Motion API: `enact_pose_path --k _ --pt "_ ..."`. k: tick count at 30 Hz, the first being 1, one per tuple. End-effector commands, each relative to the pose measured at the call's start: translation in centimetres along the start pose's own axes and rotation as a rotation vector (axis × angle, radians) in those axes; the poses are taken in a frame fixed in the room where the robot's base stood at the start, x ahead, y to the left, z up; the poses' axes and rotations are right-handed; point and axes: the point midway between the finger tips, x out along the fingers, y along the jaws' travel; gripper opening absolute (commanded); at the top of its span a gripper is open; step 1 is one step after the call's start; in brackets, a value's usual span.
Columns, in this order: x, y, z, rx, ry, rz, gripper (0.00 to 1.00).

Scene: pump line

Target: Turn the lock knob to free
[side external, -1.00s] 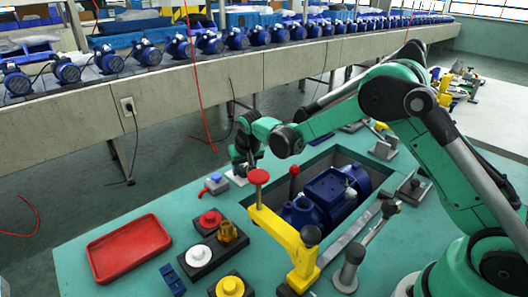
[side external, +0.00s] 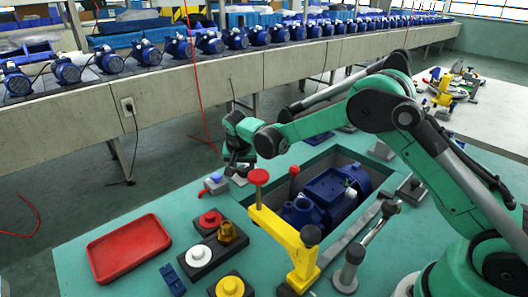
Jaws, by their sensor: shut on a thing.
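My gripper (side external: 237,166) points down at the far side of the green table, at the small grey block (side external: 240,180) left of the pump recess. It is shut on what appears to be the lock knob on this block. The fingers hide the knob, so its angle cannot be told. A small fixture with a blue top (side external: 216,177) and a red lever stands just left of my gripper.
A blue pump (side external: 325,196) sits in the recess, with a yellow clamp arm (side external: 275,222) with a red knob (side external: 258,176) in front. A dark plate with red and white buttons (side external: 200,253) and a red tray (side external: 128,248) stand front left.

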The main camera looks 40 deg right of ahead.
Motion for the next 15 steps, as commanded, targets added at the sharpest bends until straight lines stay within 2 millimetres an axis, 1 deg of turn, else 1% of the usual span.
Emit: enact_pose_path --k 8,9,11,12,15 --pt "0.02 -0.07 -0.04 0.001 0.002 -0.003 0.0" --pt "0.02 -0.07 -0.03 0.001 0.002 -0.004 0.55" --pt "0.02 -0.06 -0.03 0.0 0.001 -0.003 0.72" --pt "0.02 -0.05 -0.02 0.0 0.001 -0.003 0.75" --pt "0.02 -0.03 -0.02 0.0 0.001 -0.002 0.75"
